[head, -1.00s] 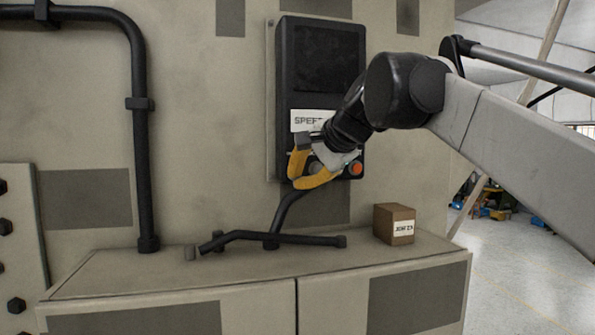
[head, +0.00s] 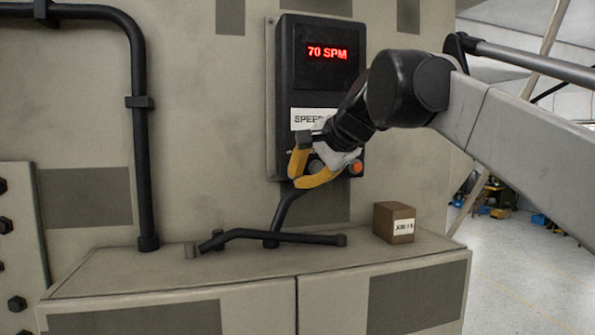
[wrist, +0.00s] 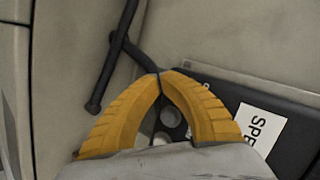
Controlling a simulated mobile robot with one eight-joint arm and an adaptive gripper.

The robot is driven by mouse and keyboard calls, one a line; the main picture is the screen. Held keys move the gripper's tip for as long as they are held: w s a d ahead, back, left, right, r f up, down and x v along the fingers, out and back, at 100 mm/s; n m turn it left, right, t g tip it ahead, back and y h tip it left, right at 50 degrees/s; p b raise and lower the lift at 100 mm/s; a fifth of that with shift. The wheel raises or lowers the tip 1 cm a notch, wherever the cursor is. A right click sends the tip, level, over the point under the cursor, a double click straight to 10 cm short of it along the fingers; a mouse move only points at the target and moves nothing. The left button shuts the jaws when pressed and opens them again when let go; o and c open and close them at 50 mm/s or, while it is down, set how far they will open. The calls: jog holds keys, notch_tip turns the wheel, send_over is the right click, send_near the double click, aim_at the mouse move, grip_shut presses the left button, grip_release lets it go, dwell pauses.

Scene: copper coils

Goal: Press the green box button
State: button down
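The black control box (head: 287,95) is on the wall, with a lit red "70 SPM" display (head: 327,53) and a white "SPEED" label (head: 306,120), partly covered. An orange-red button (head: 356,167) shows at its lower right. A dull round button (head: 316,166) shows between my yellow fingers; its colour is not clearly green. My gripper (head: 296,182) is in front of the box's lower part. In the wrist view its fingertips (wrist: 158,76) meet, with nothing seen between them. Whether the gripper touches a button is hidden.
A brown labelled box (head: 390,223) stands on the cabinet top (head: 160,268) below. A thicker black pipe (head: 143,180) runs down the wall at left.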

jog(key=shift+s+d, duration=0.1)
jog(key=shift+s, duration=0.25)
jog(key=shift+s+d+b, duration=0.1)
jog(key=shift+s+d, duration=0.15)
jog(key=shift+s, duration=0.55)
jog(key=shift+s+d+b, duration=0.1)
jog(key=shift+s+d, duration=0.1)
jog(key=shift+s, duration=0.6)
jog(key=shift+s+d+b, duration=0.1)
jog(key=shift+s+d, duration=0.15)
jog(key=shift+s, duration=0.55)
jog(key=s+d+f+n+g+h, duration=0.1)
jog(key=s+d+f+n+h, duration=0.15)
jog(key=s+d+f, duration=0.75)
jog(key=s+d+f+n+h, duration=0.1)
jog(key=s+d+f+n, duration=0.15)
jog(key=s+f, duration=0.95)
jog(key=s+d+f+n+g+h, duration=0.1)
jog(key=s+d+f+n+h, duration=0.3)
jog(key=f, duration=1.4)
notch_tip(320, 180, down, 39)
jog(key=d+y+b, duration=0.1)
jog(key=b, duration=3.8)
jog(key=shift+w+f+m, duration=0.2)
jog(key=shift+w+m, duration=0.2)
jog(key=shift+w, duration=0.05)
